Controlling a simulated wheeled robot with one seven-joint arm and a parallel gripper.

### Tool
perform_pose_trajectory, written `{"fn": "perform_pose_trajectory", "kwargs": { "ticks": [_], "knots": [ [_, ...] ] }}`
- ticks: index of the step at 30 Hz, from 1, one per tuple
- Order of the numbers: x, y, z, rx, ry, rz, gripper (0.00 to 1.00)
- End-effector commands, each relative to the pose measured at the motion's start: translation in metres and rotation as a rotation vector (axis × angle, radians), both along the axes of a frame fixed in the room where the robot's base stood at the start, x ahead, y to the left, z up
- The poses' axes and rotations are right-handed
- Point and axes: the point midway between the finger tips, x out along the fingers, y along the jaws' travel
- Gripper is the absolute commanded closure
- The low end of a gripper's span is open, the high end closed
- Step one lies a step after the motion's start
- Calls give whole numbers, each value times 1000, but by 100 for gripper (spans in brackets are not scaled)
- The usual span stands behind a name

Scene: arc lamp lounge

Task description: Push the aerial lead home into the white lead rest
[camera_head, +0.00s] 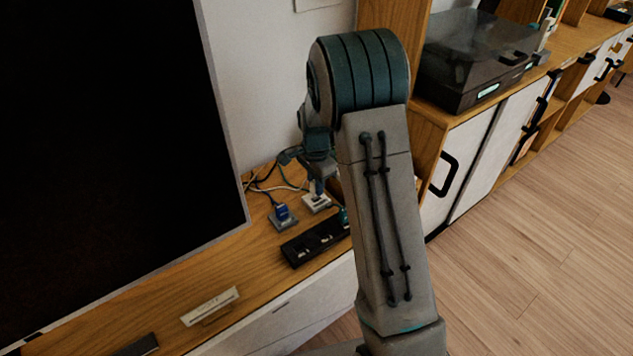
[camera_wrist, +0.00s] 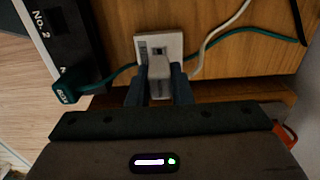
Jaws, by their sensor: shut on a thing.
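The white lead rest (camera_wrist: 174,42), a small square block with dark marks on its face, lies on the wooden cabinet top. It also shows in the head view (camera_head: 317,203). My gripper (camera_wrist: 159,92) is shut on a pale grey plug (camera_wrist: 159,68), which I take for the aerial lead's end. Its blue-grey fingers are on both sides of the plug. The plug overlaps the rest in the wrist view; I cannot tell how deep it sits. In the head view my gripper (camera_head: 318,183) is right over the rest, and the plug is mostly hidden.
A blue plug (camera_head: 282,212) stands in a grey rest to the left. A black box (camera_head: 312,243) marked "No. 2" lies in front, with a teal plug (camera_wrist: 68,91) at its end. White and teal cables (camera_wrist: 245,33) run beside the rest. A large dark screen (camera_head: 100,150) stands left.

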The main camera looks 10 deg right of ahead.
Motion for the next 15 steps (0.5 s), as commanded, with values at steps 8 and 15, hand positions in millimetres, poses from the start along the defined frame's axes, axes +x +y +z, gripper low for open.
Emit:
{"fn": "perform_pose_trajectory", "kwargs": {
  "ticks": [8,15],
  "knots": [
    [0,0,-8,0,0,0,100],
    [0,0,-14,0,1,0,100]
  ]
}}
